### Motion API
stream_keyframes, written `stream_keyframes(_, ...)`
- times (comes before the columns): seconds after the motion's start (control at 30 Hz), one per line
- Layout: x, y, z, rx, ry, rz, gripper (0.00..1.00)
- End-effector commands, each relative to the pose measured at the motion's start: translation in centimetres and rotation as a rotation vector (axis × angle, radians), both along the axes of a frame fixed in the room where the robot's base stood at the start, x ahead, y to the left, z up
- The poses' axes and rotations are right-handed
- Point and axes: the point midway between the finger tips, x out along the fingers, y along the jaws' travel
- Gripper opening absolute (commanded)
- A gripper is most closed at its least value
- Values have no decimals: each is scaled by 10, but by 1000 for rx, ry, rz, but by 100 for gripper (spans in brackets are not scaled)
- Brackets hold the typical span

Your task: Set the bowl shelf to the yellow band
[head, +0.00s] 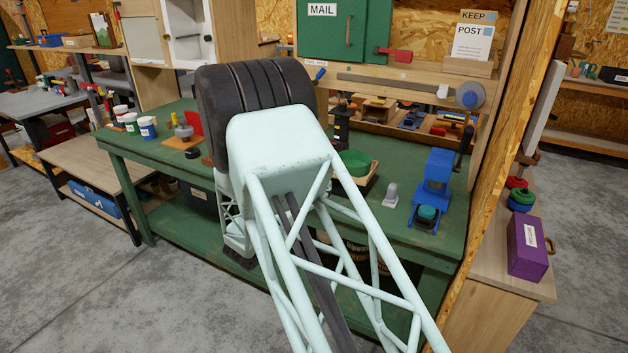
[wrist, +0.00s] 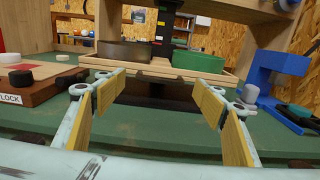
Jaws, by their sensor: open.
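In the wrist view, a pale wooden shelf (wrist: 100,63) spans the middle distance and carries a dark brown bowl (wrist: 125,53) and a green bowl (wrist: 198,63). The green bowl also shows in the head view (head: 356,162). A dark post (wrist: 164,28) rises behind and between the bowls; small coloured marks show near its top, but I cannot tell clearly which is the yellow band. A dark piece (wrist: 152,82) sits at the shelf's front middle. My gripper (wrist: 162,93), with yellow pads, is open and empty, facing this piece. In the head view my arm hides the gripper.
A blue press-like stand (head: 434,180) and a small grey object (head: 390,195) stand right of the shelf. A brown block labelled LOCK (wrist: 45,92) with a black knob lies at left in the wrist view. The green bench (wrist: 150,122) is clear below the gripper.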

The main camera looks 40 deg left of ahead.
Motion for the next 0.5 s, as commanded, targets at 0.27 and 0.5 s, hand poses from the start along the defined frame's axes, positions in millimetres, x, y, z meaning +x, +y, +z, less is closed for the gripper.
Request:
stream_keyframes(0.27,-42,-8,0,-1,0,2,64)
stream_keyframes(0.5,-65,-13,0,1,0,1,64)
